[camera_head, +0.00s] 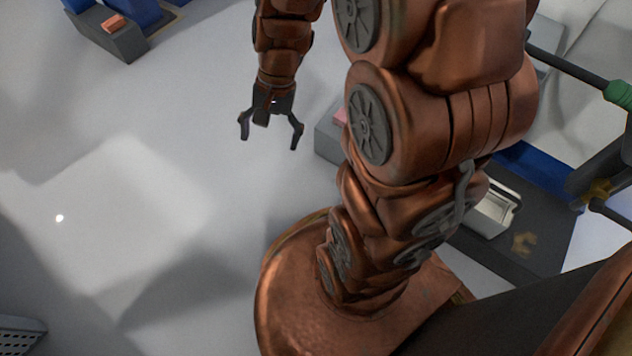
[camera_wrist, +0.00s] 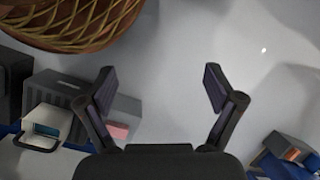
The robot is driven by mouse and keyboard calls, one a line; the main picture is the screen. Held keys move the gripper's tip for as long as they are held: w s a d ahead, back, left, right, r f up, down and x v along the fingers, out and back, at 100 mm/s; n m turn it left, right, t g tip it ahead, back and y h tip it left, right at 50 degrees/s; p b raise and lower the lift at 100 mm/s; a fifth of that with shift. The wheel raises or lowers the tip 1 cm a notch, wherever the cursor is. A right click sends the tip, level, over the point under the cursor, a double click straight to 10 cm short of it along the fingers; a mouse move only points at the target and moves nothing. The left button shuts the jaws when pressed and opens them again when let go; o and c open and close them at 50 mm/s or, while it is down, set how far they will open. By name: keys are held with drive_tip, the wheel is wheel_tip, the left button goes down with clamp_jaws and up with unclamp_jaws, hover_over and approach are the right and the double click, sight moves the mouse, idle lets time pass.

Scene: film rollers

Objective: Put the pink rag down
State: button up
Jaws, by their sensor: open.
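My gripper (camera_head: 270,138) hangs over the pale grey floor in the head view, with its two fingers spread and nothing between them. In the wrist view my gripper (camera_wrist: 160,85) is also open and empty. A pink patch (camera_head: 340,116), which looks like the pink rag, lies on a grey block to the right of my gripper and is mostly hidden behind my arm. It also shows in the wrist view as a small pink piece (camera_wrist: 119,130) just right of my left-hand finger, apart from the gap between the fingers. Its full shape is hidden.
A dark grey block (camera_head: 122,42) with an orange-red piece (camera_head: 115,24) on it stands at the upper left. A silvery open container (camera_head: 494,213) sits on a dark platform (camera_head: 530,240) at the right, behind my arm. The floor left of my gripper is clear.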

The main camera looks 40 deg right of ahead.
drive_tip(key=s+r+n+g+h, duration=0.1)
drive_tip(key=s+n, duration=0.3)
drive_tip(key=s, duration=0.4)
drive_tip(key=s+a+r+n+g+h, duration=0.1)
drive_tip(key=s+r+n, duration=0.3)
drive_tip(key=s, duration=0.4)
drive_tip(key=shift+s+n+h, duration=0.3)
drive_tip(key=shift+n+h, duration=0.2)
drive_tip(key=shift+h, duration=0.3)
wheel_tip(320, 180, up, 40)
drive_tip(key=t+p, duration=0.1)
drive_tip(key=p, duration=3.7)
drive_tip(key=shift+w+r+p, duration=0.15)
drive_tip(key=shift+w+p, duration=0.05)
drive_tip(key=shift+p, duration=0.1)
drive_tip(key=shift+o, duration=0.6)
drive_tip(key=shift+d+r+p, duration=0.1)
drive_tip(key=shift+r+p, duration=0.35)
drive_tip(key=shift+r, duration=0.05)
drive_tip(key=shift+f, duration=0.1)
